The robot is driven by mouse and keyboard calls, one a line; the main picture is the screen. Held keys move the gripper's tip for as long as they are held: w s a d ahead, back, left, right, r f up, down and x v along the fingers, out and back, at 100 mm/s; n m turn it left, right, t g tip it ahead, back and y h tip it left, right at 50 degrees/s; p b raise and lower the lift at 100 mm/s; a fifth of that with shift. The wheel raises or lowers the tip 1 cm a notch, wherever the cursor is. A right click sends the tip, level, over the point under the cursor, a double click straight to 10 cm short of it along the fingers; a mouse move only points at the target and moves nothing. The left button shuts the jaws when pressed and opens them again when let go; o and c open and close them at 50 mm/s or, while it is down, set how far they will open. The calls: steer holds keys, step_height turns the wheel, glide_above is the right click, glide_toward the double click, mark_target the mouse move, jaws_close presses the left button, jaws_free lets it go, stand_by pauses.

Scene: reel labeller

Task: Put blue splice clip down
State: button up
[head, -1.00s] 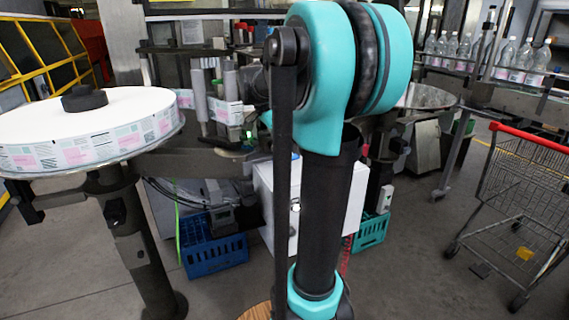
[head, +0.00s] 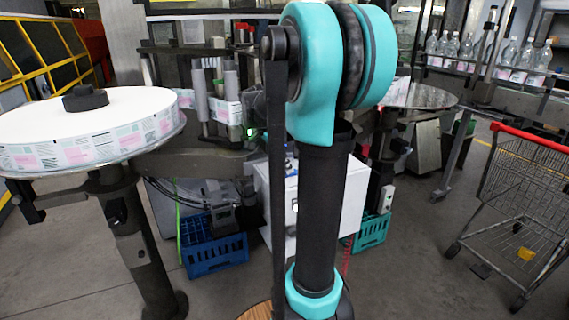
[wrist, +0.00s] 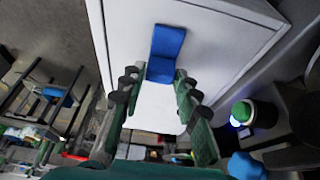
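The blue splice clip (wrist: 166,48) is a bent blue piece in the wrist view. It lies against the white surface of a box (wrist: 220,45), just past my fingertips. My gripper (wrist: 156,82) is open, with its two dark green fingers wide apart on either side of the clip's near end. The left finger stands clear of the clip; whether the right fingertip touches it I cannot tell. In the head view my arm hides the gripper, and I cannot make out the clip for sure.
The white box (head: 340,200) stands behind my arm, with a blue crate (head: 215,255) and a teal crate (head: 372,232) beside it. A large label reel (head: 85,125) is at left. A shopping cart (head: 520,195) is at right. Open floor lies between cart and arm.

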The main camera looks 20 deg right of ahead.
steer(key=shift+o, duration=1.4)
steer(key=v, duration=1.2)
steer(key=shift+r, duration=0.15)
